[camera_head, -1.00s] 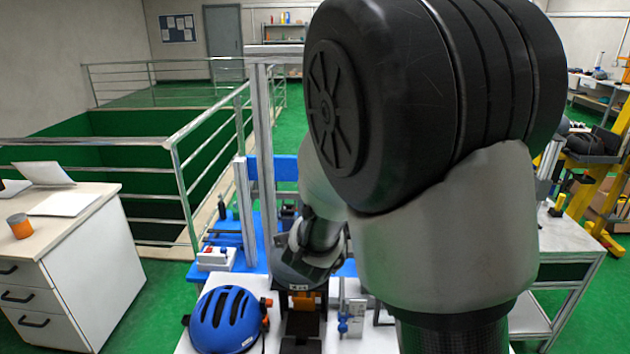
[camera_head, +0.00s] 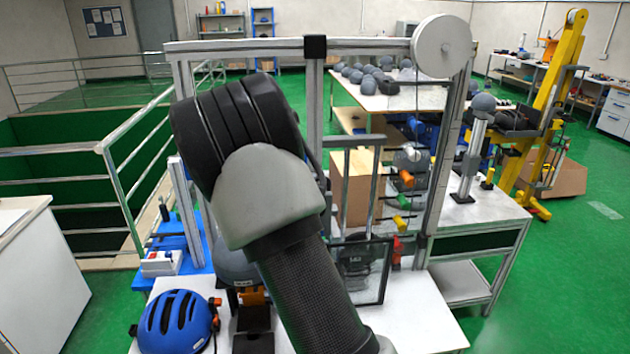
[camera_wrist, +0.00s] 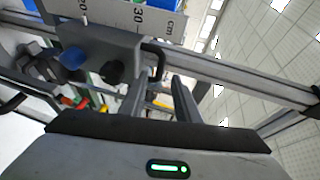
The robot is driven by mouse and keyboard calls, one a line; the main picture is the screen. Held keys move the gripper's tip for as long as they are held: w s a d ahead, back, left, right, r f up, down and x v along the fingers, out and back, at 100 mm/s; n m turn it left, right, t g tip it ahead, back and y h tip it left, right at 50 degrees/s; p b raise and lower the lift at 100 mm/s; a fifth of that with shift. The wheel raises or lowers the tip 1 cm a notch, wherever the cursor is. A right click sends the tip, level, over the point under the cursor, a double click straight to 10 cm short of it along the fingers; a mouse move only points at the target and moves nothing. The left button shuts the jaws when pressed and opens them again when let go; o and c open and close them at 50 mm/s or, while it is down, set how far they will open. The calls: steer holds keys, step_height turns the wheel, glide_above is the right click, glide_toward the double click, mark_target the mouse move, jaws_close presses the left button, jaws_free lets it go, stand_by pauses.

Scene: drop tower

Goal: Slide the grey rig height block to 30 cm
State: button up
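In the wrist view, a grey block (camera_wrist: 100,42) hangs on a rail at upper left. It carries a blue knob (camera_wrist: 73,58), a dark knob (camera_wrist: 113,71) and a dark bent handle (camera_wrist: 157,58). A pale scale plate (camera_wrist: 128,13) marked 20, 30 and cm lies just above the block. I cannot read the block's exact height. My gripper (camera_wrist: 160,92) has two dark fingers apart with a gap between them, pointing toward the handle. I cannot tell whether they touch it. In the head view my arm hides the gripper and I cannot make out the block.
The drop tower frame (camera_head: 390,47) has a crossbeam and a pale wheel (camera_head: 441,46). A clear panel (camera_head: 362,270) stands at its front. A blue helmet (camera_head: 178,322) lies on the white table at left. A yellow stand (camera_head: 556,100) is at right, with green floor around.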

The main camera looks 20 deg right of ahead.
mark_target(317, 180)
steer(key=shift+x, duration=2.3)
steer(key=shift+c, duration=0.2)
jaws_close()
steer(key=shift+r, duration=0.1)
